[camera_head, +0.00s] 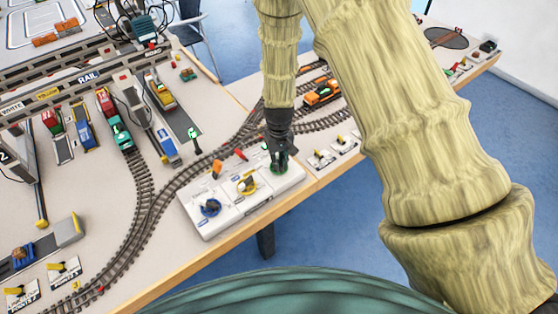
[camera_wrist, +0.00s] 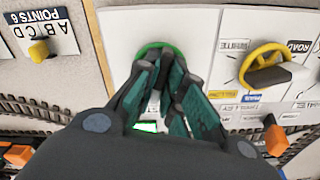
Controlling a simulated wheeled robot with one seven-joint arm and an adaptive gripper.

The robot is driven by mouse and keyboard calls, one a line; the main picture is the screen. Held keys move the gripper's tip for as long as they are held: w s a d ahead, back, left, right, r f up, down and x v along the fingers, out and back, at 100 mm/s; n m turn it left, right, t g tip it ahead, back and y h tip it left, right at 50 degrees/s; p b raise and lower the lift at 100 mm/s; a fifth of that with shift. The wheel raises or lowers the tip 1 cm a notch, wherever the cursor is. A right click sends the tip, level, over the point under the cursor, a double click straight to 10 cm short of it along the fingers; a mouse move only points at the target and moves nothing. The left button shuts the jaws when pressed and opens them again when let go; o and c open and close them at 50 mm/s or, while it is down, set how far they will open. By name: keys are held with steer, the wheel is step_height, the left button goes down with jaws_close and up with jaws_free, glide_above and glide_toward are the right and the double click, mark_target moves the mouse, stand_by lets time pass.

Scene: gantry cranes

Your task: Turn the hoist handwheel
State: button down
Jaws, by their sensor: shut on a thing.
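A white control box (camera_head: 262,208) at the table's front edge bears three small handwheels: blue (camera_head: 210,208), yellow (camera_head: 247,184) and green (camera_head: 287,167). I cannot read which label marks the hoist. My gripper (camera_head: 281,163) points down over the green handwheel at the box's right end. In the wrist view, the teal fingers (camera_wrist: 172,78) are closed in on the green handwheel (camera_wrist: 157,46) and hide most of it. Part of its green rim shows beyond the fingertips. The yellow handwheel (camera_wrist: 266,66) stands apart to the right there.
Small levers stand behind the handwheels, including an orange one (camera_head: 216,168) and a red one (camera_head: 240,154). Curved toy track (camera_head: 150,205) runs behind the box. An orange locomotive (camera_head: 321,93) stands behind my gripper. Small switch plates (camera_head: 321,159) lie right of the box.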

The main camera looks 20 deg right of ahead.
steer(key=c, duration=1.5)
jaws_free()
steer(key=shift+r, duration=0.1)
step_height(320, 180, up, 12)
steer(key=shift+f, duration=0.1)
